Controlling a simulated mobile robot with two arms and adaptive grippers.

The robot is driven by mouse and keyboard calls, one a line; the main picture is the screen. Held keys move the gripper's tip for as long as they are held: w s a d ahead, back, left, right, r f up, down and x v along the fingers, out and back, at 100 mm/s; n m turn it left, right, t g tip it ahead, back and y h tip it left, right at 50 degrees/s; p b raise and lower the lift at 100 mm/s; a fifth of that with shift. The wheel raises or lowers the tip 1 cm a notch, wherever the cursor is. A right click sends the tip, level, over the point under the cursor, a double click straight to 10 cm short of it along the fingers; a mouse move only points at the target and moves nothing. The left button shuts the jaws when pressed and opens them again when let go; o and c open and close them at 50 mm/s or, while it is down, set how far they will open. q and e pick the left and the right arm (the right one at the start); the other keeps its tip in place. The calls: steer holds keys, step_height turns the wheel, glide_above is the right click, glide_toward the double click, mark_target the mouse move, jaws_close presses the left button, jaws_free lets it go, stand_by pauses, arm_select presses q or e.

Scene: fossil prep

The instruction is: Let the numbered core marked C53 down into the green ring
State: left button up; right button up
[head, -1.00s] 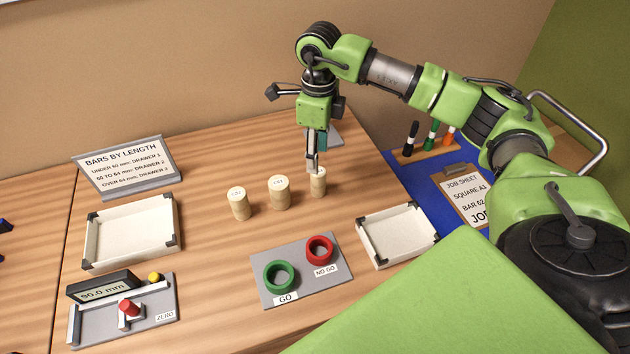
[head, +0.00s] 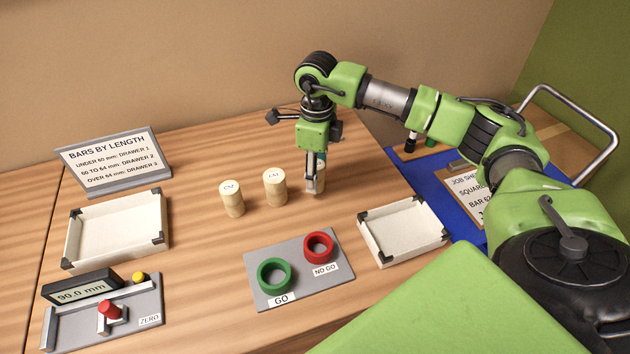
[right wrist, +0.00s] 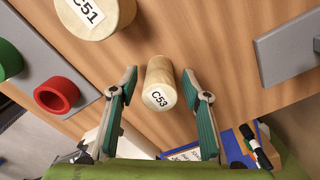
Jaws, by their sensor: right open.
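The core marked C53 (right wrist: 159,86) is a pale, wood-coloured cylinder standing on the bench. In the right wrist view it is between the two fingers of my right gripper (right wrist: 158,88), with gaps on both sides. In the head view my right gripper (head: 315,188) points down at this core (head: 321,176), and a finger hides part of it. The gripper is open. The green ring (head: 274,275) lies on a grey plate (head: 300,288) by the GO label, left of and nearer than the core. My left gripper is out of view.
The core marked C51 (head: 275,188) and another core (head: 232,200) stand left of my gripper. A red ring (head: 318,246) is on the plate by NO GO. A white tray (head: 405,262) is right of the plate. Open bench lies between the cores and the plate.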

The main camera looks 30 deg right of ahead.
jaws_close()
steer(key=shift+r+p, duration=1.85)
steer(key=shift+r, duration=1.25)
